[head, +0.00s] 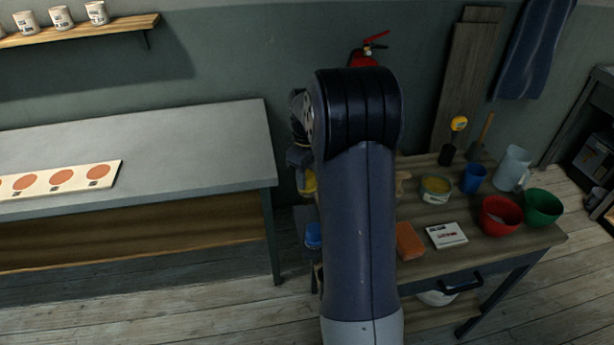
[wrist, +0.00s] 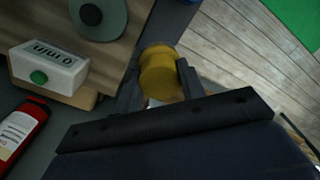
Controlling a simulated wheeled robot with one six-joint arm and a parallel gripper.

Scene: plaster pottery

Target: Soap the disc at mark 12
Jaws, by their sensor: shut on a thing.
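My gripper (wrist: 160,84) is shut on a yellow rounded thing (wrist: 158,70), which shows between its two dark fingers in the wrist view. It looks like a sponge or tool head, but I cannot tell which. A yellow patch (head: 308,182) also shows beside my arm in the head view, where the arm hides most of the gripper. Several orange-brown discs (head: 62,177) lie in a row on a cream board (head: 109,172) on the left bench, far from my gripper. Small dark marks sit by the discs, too small to read. A tub with yellow contents (head: 436,189) stands on the right table.
The grey bench (head: 215,150) is clear right of the board. The right table (head: 480,251) holds a red bowl (head: 499,216), green bowl (head: 542,207), blue cup (head: 473,178), jug (head: 512,168) and orange block (head: 409,241). A fire extinguisher (wrist: 24,130) and white box (wrist: 48,66) show in the wrist view.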

